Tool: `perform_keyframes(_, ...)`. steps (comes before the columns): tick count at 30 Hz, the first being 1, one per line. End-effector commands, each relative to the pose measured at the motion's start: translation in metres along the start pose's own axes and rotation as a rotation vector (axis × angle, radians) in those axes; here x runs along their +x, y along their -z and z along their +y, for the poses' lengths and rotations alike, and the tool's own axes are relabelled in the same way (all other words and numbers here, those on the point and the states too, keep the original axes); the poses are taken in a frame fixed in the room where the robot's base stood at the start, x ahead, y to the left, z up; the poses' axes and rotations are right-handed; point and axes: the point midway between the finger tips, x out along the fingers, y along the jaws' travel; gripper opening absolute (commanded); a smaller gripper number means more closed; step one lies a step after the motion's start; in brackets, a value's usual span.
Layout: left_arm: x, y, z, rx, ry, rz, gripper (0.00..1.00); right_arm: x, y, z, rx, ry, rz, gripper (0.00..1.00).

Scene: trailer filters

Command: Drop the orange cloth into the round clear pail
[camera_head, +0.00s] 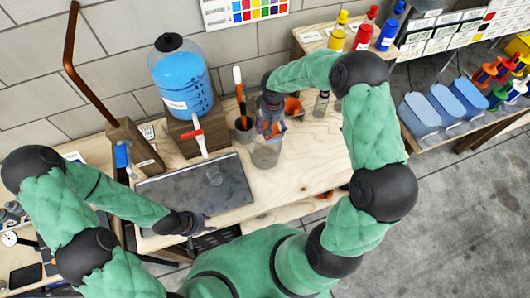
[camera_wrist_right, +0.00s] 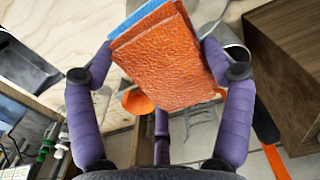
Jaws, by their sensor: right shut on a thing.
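The orange cloth (camera_wrist_right: 165,65) is a flat, rough-textured piece held between the fingers of my right gripper (camera_wrist_right: 158,62) in the right wrist view. A blue layer (camera_wrist_right: 145,15) shows along its top edge. In the head view my right gripper (camera_head: 270,122) points down over the bench, just above and behind the round clear pail (camera_head: 266,156). The pail stands on the wood, partly hidden by the gripper and what it holds. My left gripper (camera_head: 188,224) is low at the front edge of the dark slab; its fingers are too dark to read.
A blue-filled jar (camera_head: 183,85) stands on a wooden block left of the pail. A dark cup (camera_head: 243,130) with a tool and an orange bowl (camera_head: 293,107) are close by. A dark slab (camera_head: 195,190) lies at left. Bare wood is right of the pail.

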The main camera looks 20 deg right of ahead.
Motion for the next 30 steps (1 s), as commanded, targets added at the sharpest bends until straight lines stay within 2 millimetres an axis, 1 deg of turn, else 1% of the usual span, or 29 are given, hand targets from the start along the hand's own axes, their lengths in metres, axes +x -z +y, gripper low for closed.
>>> perform_keyframes(1,0.005,0.001,-0.002,0.0,0.0,0.001,0.4,0.009,0.0,0.0,0.0,0.0,0.0,0.45)
perform_keyframes(7,0.014,0.001,-0.005,0.0,0.0,0.001,0.4,0.027,0.001,0.0,0.001,0.0,0.001,0.45)
perform_keyframes(11,0.016,0.001,-0.005,0.0,0.0,0.001,0.4,0.031,0.001,0.0,0.001,0.0,0.001,0.45)
perform_keyframes(17,0.015,0.001,-0.005,0.0,0.0,0.001,0.4,0.031,0.001,0.0,0.001,0.0,0.002,0.45)
perform_keyframes(18,0.015,0.001,-0.005,0.0,0.0,0.001,0.4,0.031,0.001,0.0,0.001,0.0,0.002,0.84)
perform_keyframes(20,0.015,0.001,-0.005,0.0,0.0,0.001,0.4,0.031,0.001,0.0,0.001,0.0,0.002,1.0)
perform_keyframes(30,0.015,0.001,-0.005,0.0,0.0,0.001,0.4,0.031,0.0,0.0,0.001,0.0,0.001,1.0)
